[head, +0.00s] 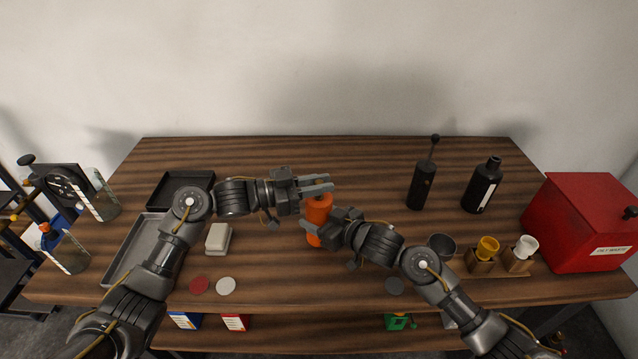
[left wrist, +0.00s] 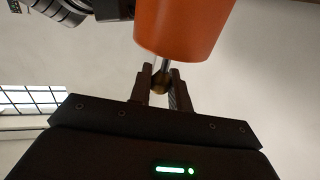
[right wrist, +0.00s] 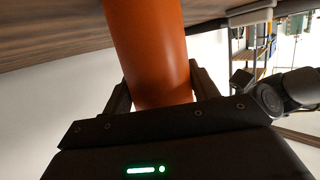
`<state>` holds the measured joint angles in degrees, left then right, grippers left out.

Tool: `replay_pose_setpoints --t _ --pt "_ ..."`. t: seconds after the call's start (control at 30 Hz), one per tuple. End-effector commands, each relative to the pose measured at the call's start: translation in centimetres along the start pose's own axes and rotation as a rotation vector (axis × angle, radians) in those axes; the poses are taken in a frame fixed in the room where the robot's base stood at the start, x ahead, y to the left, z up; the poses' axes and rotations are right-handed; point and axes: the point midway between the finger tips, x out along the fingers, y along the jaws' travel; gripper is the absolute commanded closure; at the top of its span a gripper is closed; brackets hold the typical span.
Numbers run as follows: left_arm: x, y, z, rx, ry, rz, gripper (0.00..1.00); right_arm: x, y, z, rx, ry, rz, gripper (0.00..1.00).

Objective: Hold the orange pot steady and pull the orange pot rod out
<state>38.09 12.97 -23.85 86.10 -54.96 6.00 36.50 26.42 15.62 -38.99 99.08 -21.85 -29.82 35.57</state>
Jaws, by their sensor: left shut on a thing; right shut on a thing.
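The orange pot (head: 319,210) stands upright near the middle of the table; whether its base touches the wood is hard to tell. My right gripper (head: 322,226) is shut around its body, and the right wrist view shows the pot (right wrist: 148,50) between the two fingers. In the left wrist view a short length of the metal rod (left wrist: 165,65) shows between the knob and the pot (left wrist: 183,27); the rest of the rod is hidden inside.
A black pot with a rod (head: 422,185) and a black bottle (head: 482,188) stand to the right, with small cups and a red box (head: 578,222) beyond. A white block (head: 218,238) and trays lie left. The table behind my grippers is clear.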

Motion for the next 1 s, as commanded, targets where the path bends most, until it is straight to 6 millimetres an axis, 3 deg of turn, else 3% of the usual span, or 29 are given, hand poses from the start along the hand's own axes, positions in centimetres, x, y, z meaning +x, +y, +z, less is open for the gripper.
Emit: replay_pose_setpoints --t 0.27,0.5,0.63,0.97,1.0 --pt "0.0 -0.1 -0.5 0.002 0.0 -0.001 1.0 0.0 0.1 0.2 0.0 -0.004 0.002 0.91" --pt "0.0 -0.1 -5.5 0.007 0.003 0.0 1.0 0.0 0.1 0.2 0.0 -0.005 0.002 0.91" --pt "0.0 -0.1 -7.2 0.004 0.003 -0.001 1.0 0.0 0.1 0.3 0.0 -0.006 0.002 0.91" --pt "0.0 -0.1 -7.8 0.003 0.007 -0.002 1.0 0.0 0.1 0.3 0.001 -0.008 0.002 0.91" --pt "0.0 -0.1 -7.8 0.004 0.007 -0.001 0.78 0.0 0.1 0.3 0.001 -0.008 0.002 0.91"
